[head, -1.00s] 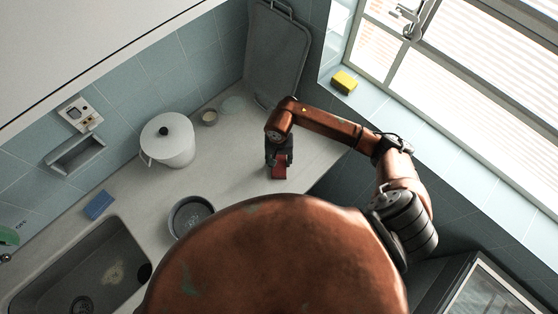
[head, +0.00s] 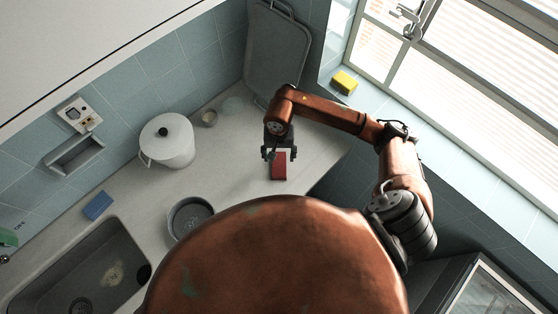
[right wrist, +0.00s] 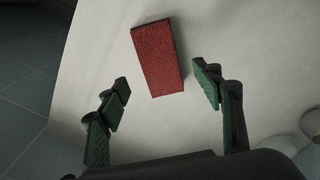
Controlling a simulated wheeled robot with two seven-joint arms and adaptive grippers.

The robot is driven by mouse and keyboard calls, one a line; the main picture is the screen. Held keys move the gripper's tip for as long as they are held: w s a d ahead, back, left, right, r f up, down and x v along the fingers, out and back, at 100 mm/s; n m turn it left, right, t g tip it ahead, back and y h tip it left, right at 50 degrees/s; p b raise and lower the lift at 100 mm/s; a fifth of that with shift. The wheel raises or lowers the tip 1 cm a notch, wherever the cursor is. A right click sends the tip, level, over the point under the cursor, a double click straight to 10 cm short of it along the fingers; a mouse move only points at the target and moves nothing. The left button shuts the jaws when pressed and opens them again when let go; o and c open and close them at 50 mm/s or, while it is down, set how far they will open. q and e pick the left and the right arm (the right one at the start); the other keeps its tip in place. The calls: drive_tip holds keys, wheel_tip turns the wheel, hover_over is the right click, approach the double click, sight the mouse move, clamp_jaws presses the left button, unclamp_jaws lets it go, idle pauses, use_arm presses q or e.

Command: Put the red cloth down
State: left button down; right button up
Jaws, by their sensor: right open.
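The red cloth (head: 279,165) is a folded, block-like rectangle lying on the pale counter (head: 240,178). In the right wrist view the red cloth (right wrist: 158,58) lies flat beyond the fingertips, with a shadow along its right side. My right gripper (head: 279,154) is open just behind the cloth in the head view. In the right wrist view my right gripper (right wrist: 165,90) has its two fingers spread wide, with nothing between them and the cloth just ahead. My left gripper is not in view.
A white lidded pot (head: 167,142), a grey round dish (head: 191,217) and a small cup (head: 209,118) stand left on the counter. A blue sponge (head: 98,205) lies by the sink (head: 75,275). A grey board (head: 276,55) leans at the back. A yellow sponge (head: 344,81) is on the sill.

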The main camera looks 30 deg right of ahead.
sight(279, 163)
wheel_tip(279, 163, up, 7)
drive_tip(key=shift+b, duration=0.3)
drive_tip(key=shift+f, duration=0.1)
